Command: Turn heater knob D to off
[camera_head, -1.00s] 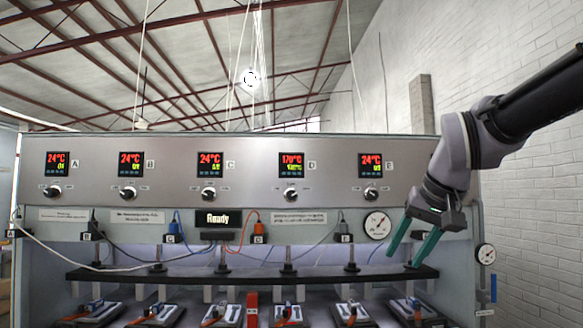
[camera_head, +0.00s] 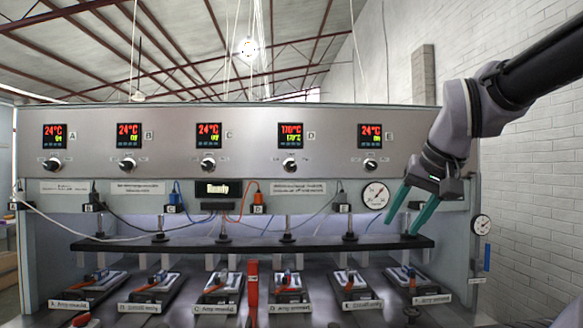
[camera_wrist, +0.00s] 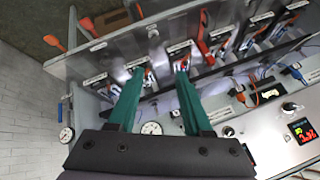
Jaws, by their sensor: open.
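Heater knob D (camera_head: 290,165) is a round black knob on a pale dial, on the silver panel below display D (camera_head: 291,135). Display D reads 170°C in red, with a smaller yellow line under it. My gripper (camera_head: 403,227) has two green fingers spread apart and empty, pointing down in front of the panel's lower right, well right of and below knob D. In the wrist view my gripper (camera_wrist: 160,72) shows nothing between its fingers. A knob that appears to be D (camera_wrist: 292,107) shows there at the right. The knob's exact pointer setting is too small to read.
Knob E (camera_head: 370,165) sits between knob D and my arm. Displays A, B, C and E read 24°C. A black bar (camera_head: 250,245) runs below the panel, above several moulds. A round gauge (camera_head: 375,195) lies beside my gripper. Space before knob D looks clear.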

